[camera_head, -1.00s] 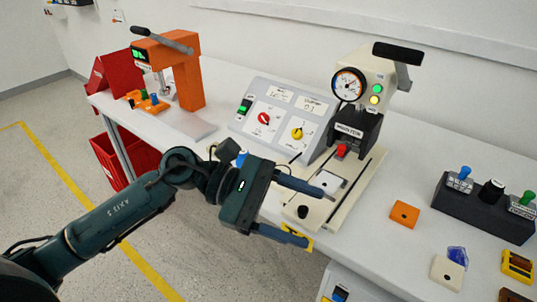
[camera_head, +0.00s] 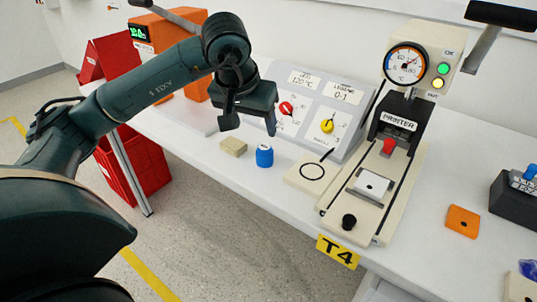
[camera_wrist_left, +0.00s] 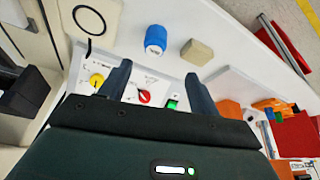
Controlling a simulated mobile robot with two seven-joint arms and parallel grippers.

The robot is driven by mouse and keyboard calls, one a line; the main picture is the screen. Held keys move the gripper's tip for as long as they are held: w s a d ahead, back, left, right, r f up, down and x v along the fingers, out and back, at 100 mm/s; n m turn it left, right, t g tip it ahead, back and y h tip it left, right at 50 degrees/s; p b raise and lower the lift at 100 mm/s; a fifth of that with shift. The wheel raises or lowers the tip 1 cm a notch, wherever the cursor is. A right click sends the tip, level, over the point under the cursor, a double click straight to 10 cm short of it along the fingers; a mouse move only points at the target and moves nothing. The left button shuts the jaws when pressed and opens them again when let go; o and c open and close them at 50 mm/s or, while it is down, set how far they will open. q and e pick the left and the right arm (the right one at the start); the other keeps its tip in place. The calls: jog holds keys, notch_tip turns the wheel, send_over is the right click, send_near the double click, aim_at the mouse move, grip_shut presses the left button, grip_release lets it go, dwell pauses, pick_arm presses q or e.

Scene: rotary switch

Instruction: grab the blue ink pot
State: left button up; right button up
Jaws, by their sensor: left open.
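The blue ink pot (camera_head: 264,156) is a small ribbed blue cylinder standing upright on the white table, in front of the sloped control panel. It also shows in the left wrist view (camera_wrist_left: 156,38), beyond the fingertips. My left gripper (camera_head: 250,121) is above and behind the pot, near the control panel's left part, with its fingers apart and nothing between them. In the left wrist view the open fingers (camera_wrist_left: 158,75) stand in front of the panel's knobs, and the pot is clear of them. My right gripper is not in view.
A beige block (camera_head: 233,147) sits just left of the pot. The control panel (camera_head: 309,106) has a red and a yellow knob. A plate with a black ring (camera_head: 309,172) and the printer (camera_head: 397,125) stand to the right. An orange machine (camera_head: 172,30) is behind my arm.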

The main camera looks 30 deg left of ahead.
aim_at(264, 148)
pick_arm(q)
jog(key=x, duration=0.5)
jog(key=shift+f+b, duration=0.25)
jog(key=shift+b, duration=0.05)
jog(key=shift+d+x, duration=0.25)
jog(key=shift+x, duration=1.1)
jog(key=shift+d+x, duration=0.2)
jog(key=shift+x, duration=1.2)
jog(key=c, duration=1.1)
